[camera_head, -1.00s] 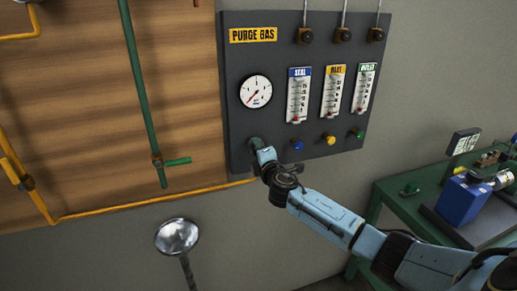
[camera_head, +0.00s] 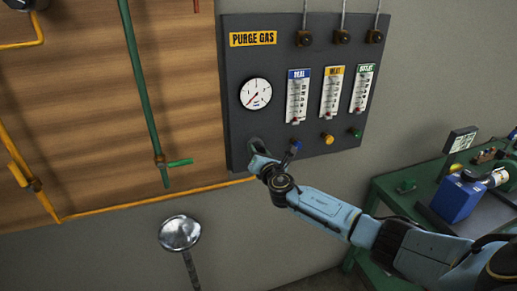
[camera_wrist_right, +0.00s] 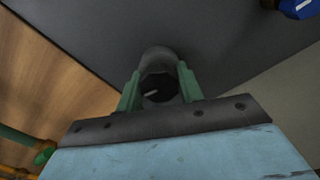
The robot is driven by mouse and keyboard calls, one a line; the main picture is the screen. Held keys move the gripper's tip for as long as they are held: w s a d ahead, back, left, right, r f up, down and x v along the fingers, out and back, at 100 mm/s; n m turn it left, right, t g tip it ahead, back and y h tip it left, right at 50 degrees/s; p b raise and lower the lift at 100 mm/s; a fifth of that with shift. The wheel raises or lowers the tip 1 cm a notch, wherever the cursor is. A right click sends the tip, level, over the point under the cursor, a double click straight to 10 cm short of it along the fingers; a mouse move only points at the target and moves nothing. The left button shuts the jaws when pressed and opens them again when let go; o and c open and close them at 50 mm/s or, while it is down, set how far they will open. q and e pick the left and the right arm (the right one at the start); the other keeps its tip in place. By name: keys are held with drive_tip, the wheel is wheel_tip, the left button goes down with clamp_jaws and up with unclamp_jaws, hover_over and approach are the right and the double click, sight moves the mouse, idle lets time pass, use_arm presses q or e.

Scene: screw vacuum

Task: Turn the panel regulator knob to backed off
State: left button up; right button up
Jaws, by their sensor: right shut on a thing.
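The dark purge gas panel (camera_head: 285,110) is on the wall in the head view, with a round white gauge (camera_head: 255,93) at its left. Below the gauge, at the panel's lower left, my right gripper (camera_head: 255,146) reaches the regulator knob, which the gripper mostly hides in this view. In the right wrist view the dark round knob (camera_wrist_right: 159,86) sits between the two green fingers of my right gripper (camera_wrist_right: 160,92), which are shut on it. A pale mark shows on the knob's face. The gauge needle points to the lower left. My left gripper is not in view.
Three flow meters (camera_head: 331,91) are on the panel, with blue, yellow (camera_head: 327,140) and green (camera_head: 355,133) knobs below. A green pipe with a valve handle (camera_head: 180,162) is left of the panel. A green bench (camera_head: 390,200) with a blue device (camera_head: 458,198) stands at right.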

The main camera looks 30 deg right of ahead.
drive_tip(key=shift+n+p, duration=0.4)
drive_tip(key=shift+n, duration=0.8)
drive_tip(key=shift+f, duration=0.1)
drive_tip(key=o, duration=1)
drive_tip(key=shift+s, duration=0.1)
drive_tip(key=v, duration=1.3)
drive_tip(key=shift+s, duration=0.1)
